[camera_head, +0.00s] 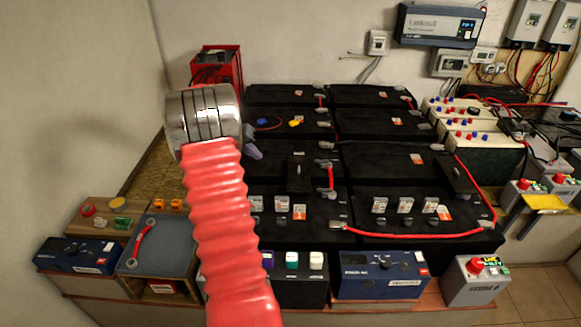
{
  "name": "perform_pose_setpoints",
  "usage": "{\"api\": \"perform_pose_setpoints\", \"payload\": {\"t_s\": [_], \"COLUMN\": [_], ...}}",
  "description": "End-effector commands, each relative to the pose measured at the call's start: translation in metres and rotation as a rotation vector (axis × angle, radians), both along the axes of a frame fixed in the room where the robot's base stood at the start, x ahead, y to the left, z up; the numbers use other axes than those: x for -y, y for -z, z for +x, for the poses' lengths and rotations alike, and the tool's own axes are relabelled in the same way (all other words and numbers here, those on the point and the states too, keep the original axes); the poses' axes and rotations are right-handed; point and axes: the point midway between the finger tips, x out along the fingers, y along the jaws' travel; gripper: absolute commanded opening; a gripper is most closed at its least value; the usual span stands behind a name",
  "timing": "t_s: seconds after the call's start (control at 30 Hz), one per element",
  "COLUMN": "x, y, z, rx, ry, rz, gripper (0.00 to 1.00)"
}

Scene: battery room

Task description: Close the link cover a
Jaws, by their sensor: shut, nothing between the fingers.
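My gripper (203,115), a silver metal end on a red ribbed arm sleeve, is in the left middle of the view, above and in front of the left batteries. It appears shut and empty; its fingertips are not clearly visible. Two narrow black pieces that look like link covers are on the black batteries: a left one (299,172) near the middle of the bank and a right one (457,178) near its right edge. No label shows which is cover a. Both seem raised, but their hinge angle is hard to tell. My gripper is apart from both, to their left.
A red cable (410,234) runs along the front right battery. A red box (218,68) stands at the back left. My arm hides part of the left batteries.

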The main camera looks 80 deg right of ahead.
Motion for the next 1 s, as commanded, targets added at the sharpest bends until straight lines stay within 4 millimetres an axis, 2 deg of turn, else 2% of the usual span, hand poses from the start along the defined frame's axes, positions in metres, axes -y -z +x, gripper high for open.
{"api": "perform_pose_setpoints", "payload": {"t_s": [0.03,0.1,0.2,0.67,0.87,1.0], "x": [0.010,0.020,0.026,0.029,0.037,0.046], "y": [0.010,0.018,0.024,0.027,0.042,0.058], "z": [-0.012,-0.022,-0.030,-0.032,-0.039,-0.047], "rx": [-0.006,-0.012,-0.015,-0.016,-0.018,-0.017], "ry": [0.025,0.044,0.061,0.063,0.063,0.064], "rz": [-0.003,-0.010,-0.014,-0.015,-0.013,-0.013], "gripper": [0.00,0.00,0.00,0.00,0.00,0.00]}}
